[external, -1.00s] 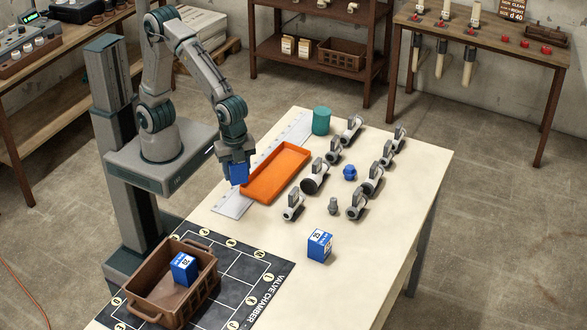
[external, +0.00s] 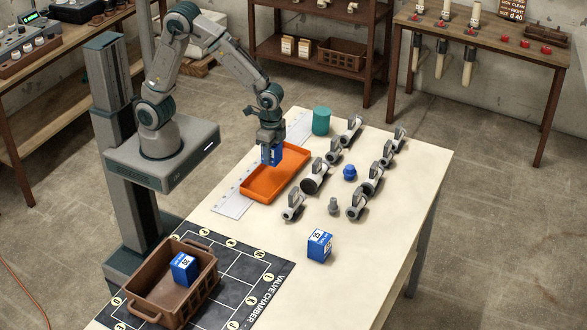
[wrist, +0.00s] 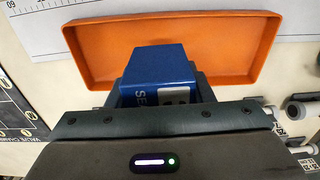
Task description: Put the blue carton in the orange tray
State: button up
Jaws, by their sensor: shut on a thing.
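My gripper (external: 271,143) is shut on a blue carton (external: 272,155) with white print. It holds the carton over the orange tray (external: 256,192); the external view does not show clearly how far above the tray floor it is. In the wrist view the blue carton (wrist: 158,66) sits between the jaws, in front of the orange tray (wrist: 98,52), which looks empty otherwise. A second blue carton (external: 319,246) stands on the table, right of the mat. A third blue carton (external: 184,268) is in the brown basket (external: 145,298).
Several grey and white valve fittings (external: 314,177) stand right of the tray. A green cylinder (external: 321,121) is at the table's back, and a blue knob (external: 350,172) lies among the fittings. A white ruled sheet (external: 231,204) lies along the tray's left side. The front right tabletop is clear.

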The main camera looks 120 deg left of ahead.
aim_at(276, 174)
jog(key=shift+w+a+f, duration=0.3)
jog(key=shift+a+f, duration=0.2)
jog(key=shift+a, duration=0.3)
notch_tip(276, 174, down, 4)
jog(key=shift+f, duration=0.1)
jog(key=shift+f+b, duration=0.3)
jog(key=shift+f, duration=0.15)
jog(key=o, duration=1)
